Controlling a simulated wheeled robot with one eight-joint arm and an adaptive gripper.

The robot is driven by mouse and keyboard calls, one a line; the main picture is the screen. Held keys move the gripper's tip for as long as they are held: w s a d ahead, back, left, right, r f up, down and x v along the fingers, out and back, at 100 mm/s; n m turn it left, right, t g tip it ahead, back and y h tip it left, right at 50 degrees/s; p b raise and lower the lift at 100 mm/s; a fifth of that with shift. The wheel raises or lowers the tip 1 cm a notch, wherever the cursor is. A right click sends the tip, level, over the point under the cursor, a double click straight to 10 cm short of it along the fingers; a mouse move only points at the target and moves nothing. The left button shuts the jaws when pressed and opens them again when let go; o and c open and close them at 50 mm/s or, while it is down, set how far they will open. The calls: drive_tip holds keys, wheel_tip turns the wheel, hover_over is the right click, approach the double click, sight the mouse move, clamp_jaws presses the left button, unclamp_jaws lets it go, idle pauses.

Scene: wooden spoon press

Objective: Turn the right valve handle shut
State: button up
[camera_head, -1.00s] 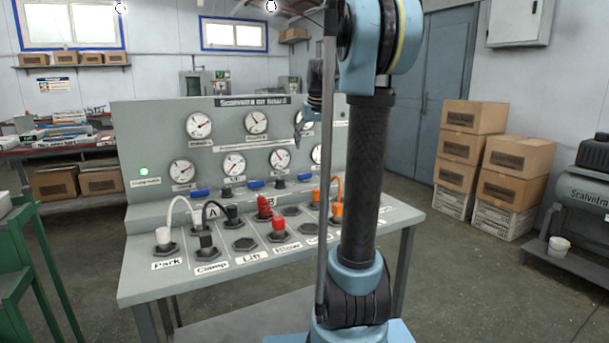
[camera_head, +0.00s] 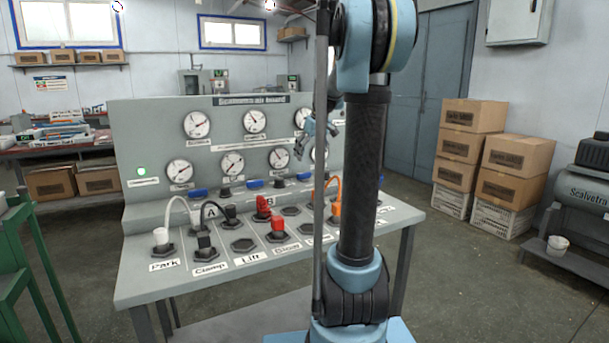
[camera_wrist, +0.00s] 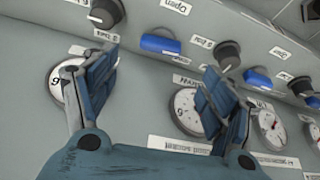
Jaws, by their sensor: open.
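Several blue valve handles sit in a row along the lower front of the grey board. My gripper (camera_head: 323,130) is partly hidden behind my arm, in front of the board's right part and above the handle row. In the wrist view, which is upside down, my gripper (camera_wrist: 160,75) is open and empty. One blue handle (camera_wrist: 160,44) shows beyond and between the fingertips, apart from them. Another blue handle (camera_wrist: 257,79) shows to the right.
Pressure gauges (camera_head: 256,121) fill the board's face. Black knobs (camera_wrist: 228,54) alternate with the blue handles. On the shelf below are hex sockets with red (camera_head: 278,230), orange, black and white plugs and cables. Cardboard boxes (camera_head: 512,170) stand at right, a green frame (camera_head: 15,270) at left.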

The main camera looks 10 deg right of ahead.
sight(305, 173)
drive_tip(key=x, duration=0.9)
drive_tip(key=shift+w+f, duration=0.1)
drive_tip(key=shift+f, duration=0.25)
drive_tip(key=c, duration=1)
